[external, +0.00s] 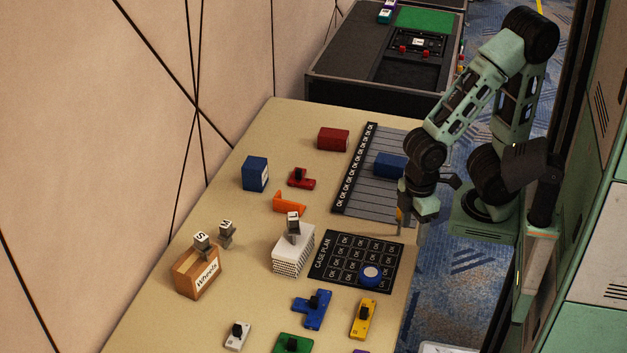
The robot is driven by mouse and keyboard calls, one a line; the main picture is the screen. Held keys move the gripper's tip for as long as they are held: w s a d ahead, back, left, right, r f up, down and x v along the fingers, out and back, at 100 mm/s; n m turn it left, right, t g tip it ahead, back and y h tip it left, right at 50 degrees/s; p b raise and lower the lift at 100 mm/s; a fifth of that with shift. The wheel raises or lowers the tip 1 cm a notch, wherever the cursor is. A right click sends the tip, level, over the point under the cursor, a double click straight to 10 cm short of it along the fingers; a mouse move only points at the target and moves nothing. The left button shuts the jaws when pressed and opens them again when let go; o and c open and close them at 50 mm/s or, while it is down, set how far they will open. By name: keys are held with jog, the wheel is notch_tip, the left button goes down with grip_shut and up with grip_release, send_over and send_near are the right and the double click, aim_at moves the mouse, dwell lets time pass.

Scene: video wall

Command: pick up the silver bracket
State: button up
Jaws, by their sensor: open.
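A small pale silver-grey piece with a black knob (236,337) lies near the front left of the tan table, close to the picture's lower edge. It is the likeliest silver bracket, but I cannot be sure. My gripper (411,228) is open and points down at the table's right edge, beside the black case plan mat (329,272). It is well apart from the pale piece, up and to the right of it. Nothing shows clearly between its fingers.
Blue (313,309), yellow (362,319) and green (294,344) pieces lie nearby. A white stack (292,254) with a labelled metal block and a Wheels box (197,276) stand left of the mat. Red (301,179) and orange (289,203) pieces lie farther back. A striped grey mat (365,190) is at right.

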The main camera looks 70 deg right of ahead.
notch_tip(320, 180, up, 5)
jog(key=w+d+r+n+t+y+b, duration=0.15)
jog(key=w+t+y+b, duration=0.35)
jog(key=w, duration=1.8)
jog(key=w+d+r+n+t+y+b, duration=0.2)
jog(key=w+t+y, duration=0.45)
jog(key=w, duration=1.65)
jog(key=n+g+y+b, duration=0.2)
jog(key=g+y, duration=0.3)
send_near(197, 241)
jog(key=shift+n+h, duration=0.25)
jog(key=shift+p+x, duration=1)
jog(key=shift+x, duration=4.2)
jog(key=shift+r, duration=0.2)
grip_shut()
